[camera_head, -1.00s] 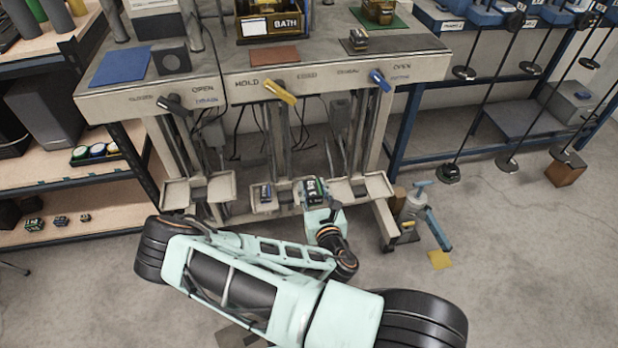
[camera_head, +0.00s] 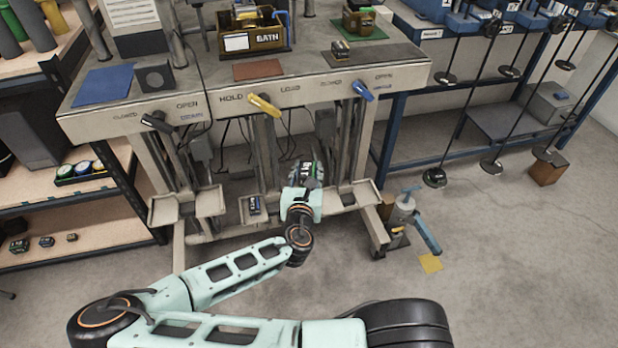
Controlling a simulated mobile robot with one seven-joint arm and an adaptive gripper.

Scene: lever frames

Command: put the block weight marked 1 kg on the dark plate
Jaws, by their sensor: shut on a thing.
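My gripper (camera_head: 304,185) is in front of the bench, between the middle and right lever trays. It is shut on a dark block with a green band (camera_head: 306,170), held at its far end and partly hidden by the gripper. The mark on this block is too small to read. Another small dark block (camera_head: 254,204) sits in the middle tray (camera_head: 250,218), left of my gripper. A dark flat plate (camera_head: 395,56) lies on the right of the bench top, with a small block (camera_head: 341,49) near its left end.
The bench front carries a black, a yellow (camera_head: 264,105) and a blue lever (camera_head: 362,90). The right tray (camera_head: 352,196) looks empty. Several small blocks (camera_head: 46,241) stand on the left shelf. Hanging rods fill the far right.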

